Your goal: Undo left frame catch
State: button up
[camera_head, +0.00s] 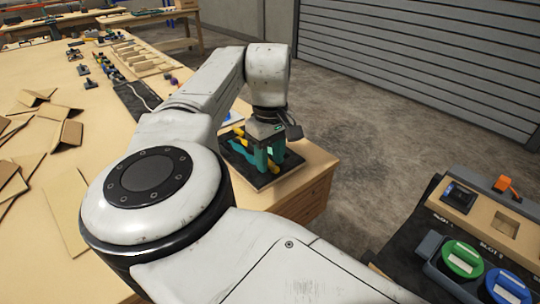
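My gripper (269,160) points down over a dark board (262,181) at the corner of the wooden table. Its two teal fingers stand side by side. The view is too small to show whether they are apart or hold something. Yellow pieces (239,131) and a teal-blue piece (240,146) lie on the board, just left of the fingers. I cannot make out which part is the left frame catch. My wrist and forearm hide part of the board's back.
A console at the lower right has a slotted wooden panel (478,212), an orange part (503,184), a green round piece (461,258) and a blue one (507,285). Flattened cardboard (70,207) and small parts cover the long table (105,125). Open floor (370,130) lies beyond the corner.

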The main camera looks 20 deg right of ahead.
grip_shut()
jog(key=shift+r+p, duration=0.15)
jog(key=shift+p, duration=0.25)
jog(key=shift+d+r+m+p, duration=0.15)
jog(key=shift+m+p, duration=0.85)
jog(key=shift+p, duration=0.2)
jog(key=m+p, duration=0.2)
jog(key=shift+d+m+p, duration=0.2)
jog(key=shift+m+p, duration=0.2)
jog(key=m+p, duration=0.1)
jog(key=m, duration=0.1)
jog(key=m+p, duration=0.1)
jog(key=m, duration=0.1)
jog(key=m+p, duration=0.2)
jog(key=shift+s+d, duration=0.1)
jog(key=shift+d, duration=0.25)
jog(key=m, duration=0.2)
jog(key=m+p, duration=0.1)
jog(key=shift+s+d+m, duration=0.15)
jog(key=shift+m, duration=0.25)
jog(key=shift+s+f+m+p, duration=0.1)
jog(key=shift+m+p, duration=0.25)
jog(key=shift+m, duration=0.5)
jog(key=shift+s+f+m+p, duration=0.1)
jog(key=shift+m+p, duration=0.25)
jog(key=shift+m, duration=0.5)
